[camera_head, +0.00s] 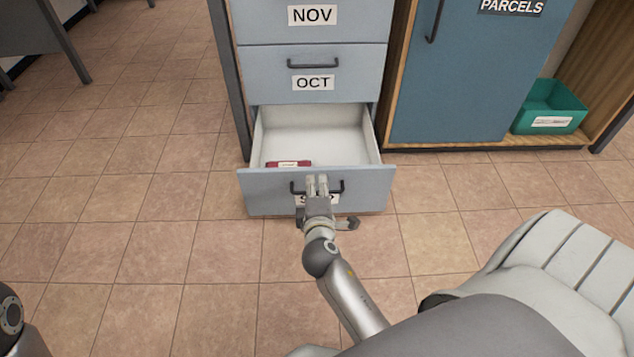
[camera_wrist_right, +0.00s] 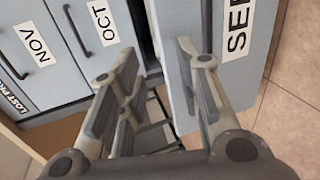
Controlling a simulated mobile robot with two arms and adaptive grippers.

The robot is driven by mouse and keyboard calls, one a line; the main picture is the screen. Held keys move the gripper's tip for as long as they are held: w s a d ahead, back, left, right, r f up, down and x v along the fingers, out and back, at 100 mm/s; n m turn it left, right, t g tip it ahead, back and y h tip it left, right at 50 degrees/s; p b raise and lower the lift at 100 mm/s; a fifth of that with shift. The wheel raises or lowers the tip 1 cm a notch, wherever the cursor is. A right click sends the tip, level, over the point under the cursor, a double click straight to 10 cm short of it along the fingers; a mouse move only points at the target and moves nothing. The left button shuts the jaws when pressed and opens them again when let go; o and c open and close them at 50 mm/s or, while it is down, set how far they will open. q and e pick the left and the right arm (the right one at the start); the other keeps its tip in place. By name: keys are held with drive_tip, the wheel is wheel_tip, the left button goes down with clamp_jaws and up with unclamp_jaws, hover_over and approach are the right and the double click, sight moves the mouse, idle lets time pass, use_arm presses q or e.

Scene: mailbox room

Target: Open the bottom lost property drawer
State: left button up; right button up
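The bottom drawer (camera_head: 255,193) stands pulled out from the grey-blue cabinet, its white inside showing. Its front carries a dark bar handle (camera_head: 339,186) and a label partly hidden by my gripper; the label reads "SEP" in the right wrist view (camera_wrist_right: 238,28). My right gripper (camera_head: 317,181) is at the middle of this handle in the head view. In the right wrist view its fingers (camera_wrist_right: 158,85) stand apart, with the right finger over the handle line. Whether the finger touches the handle is unclear. My left gripper is out of view.
A small red item (camera_head: 288,164) lies in the drawer. The "OCT" drawer (camera_head: 350,72) and "NOV" drawer (camera_head: 262,22) above are shut. A blue "PARCELS" door (camera_head: 455,85) and a green bin (camera_head: 550,107) stand to the right. Tiled floor is clear in front and left.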

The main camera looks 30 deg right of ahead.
drive_tip(key=shift+v, duration=1.25)
drive_tip(key=shift+f, duration=0.15)
